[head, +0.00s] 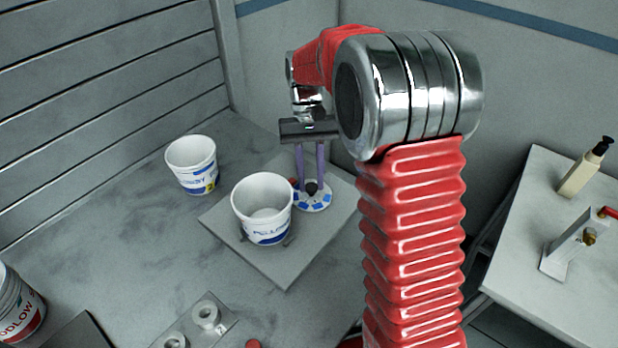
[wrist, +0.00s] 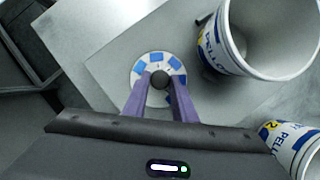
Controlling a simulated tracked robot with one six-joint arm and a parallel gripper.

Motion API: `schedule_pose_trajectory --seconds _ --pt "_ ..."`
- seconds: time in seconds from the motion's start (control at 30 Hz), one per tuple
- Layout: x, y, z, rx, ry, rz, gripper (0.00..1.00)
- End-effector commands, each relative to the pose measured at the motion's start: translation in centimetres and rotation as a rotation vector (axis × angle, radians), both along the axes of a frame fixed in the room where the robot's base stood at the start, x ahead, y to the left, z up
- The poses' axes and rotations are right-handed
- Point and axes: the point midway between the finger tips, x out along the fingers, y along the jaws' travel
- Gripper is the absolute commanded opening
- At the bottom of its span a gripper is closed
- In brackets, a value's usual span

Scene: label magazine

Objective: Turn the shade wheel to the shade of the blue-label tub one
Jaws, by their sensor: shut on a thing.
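The shade wheel (head: 318,207) is a white disc with several blue patches and a dark central knob (head: 311,187). It lies flat on a grey plate (head: 286,273), and it also shows in the wrist view (wrist: 145,62). My gripper (head: 311,184) points down with its two purple fingers shut on the knob; the wrist view shows the fingertips (wrist: 160,79) on either side of it. A white blue-label tub (head: 262,212) stands on the plate, left of the wheel. Another blue-label tub (head: 192,165) stands farther left; its yellow patch reads 2 in the wrist view (wrist: 292,145).
A red-label tub (head: 18,310) is at the lower left. A grey fixture with round sockets (head: 205,318) is at the front. A side table (head: 522,215) at the right bears a pump bottle (head: 583,170). The bench behind the left tubs is clear.

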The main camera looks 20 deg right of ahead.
Motion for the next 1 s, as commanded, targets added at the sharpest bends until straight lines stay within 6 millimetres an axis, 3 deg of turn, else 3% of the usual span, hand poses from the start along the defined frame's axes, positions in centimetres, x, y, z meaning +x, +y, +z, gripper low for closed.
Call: schedule_pose_trajectory --seconds 0.03,0.07,0.3,0.67,1.0 --pt "-0.2 -0.1 -0.1 -0.002 0.006 0.001 0.02" --pt "-0.2 -0.1 -0.1 -0.002 0.006 0.001 0.26" --pt "-0.1 0.0 -0.1 -0.001 0.003 -0.001 0.43" --pt "0.1 0.0 0.3 0.0 0.0 0.0 0.43" --pt "1.8 -0.3 4.1 -0.001 -0.002 -0.001 0.43"
